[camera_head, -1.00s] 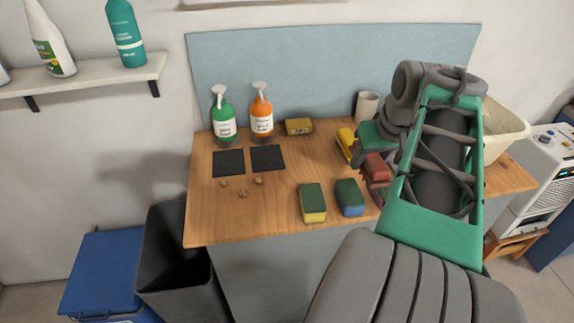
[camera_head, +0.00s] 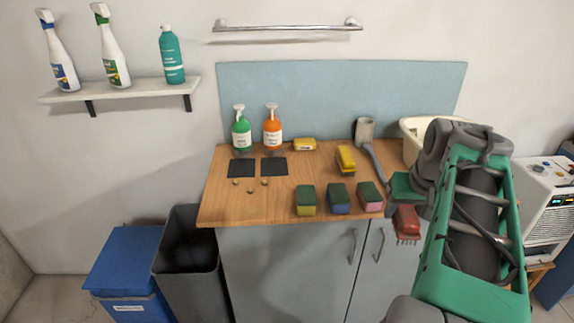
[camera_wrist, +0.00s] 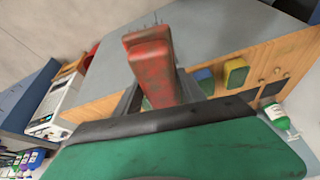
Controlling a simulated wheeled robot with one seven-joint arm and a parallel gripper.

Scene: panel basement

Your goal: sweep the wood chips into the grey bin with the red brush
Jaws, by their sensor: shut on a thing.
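The red brush (camera_head: 407,221) is in my gripper (camera_head: 404,204), which is shut on it in front of the counter's right front edge, with the bristles pointing down. The red brush (camera_wrist: 152,65) also shows between the fingers in the wrist view. Several small wood chips (camera_head: 250,189) lie on the wooden counter (camera_head: 225,209) at the left, just in front of two black squares (camera_head: 241,168). The grey bin (camera_head: 187,274) stands open on the floor, against the counter's left side, below the chips. The bottom of the bin is dark.
Three sponges (camera_head: 339,198) stand along the counter's front edge, between the chips and my gripper. Soap bottles (camera_head: 242,134), yellow sponges (camera_head: 346,159) and a grey holder (camera_head: 364,130) are further back. A lidded blue bin (camera_head: 123,262) stands left of the grey bin.

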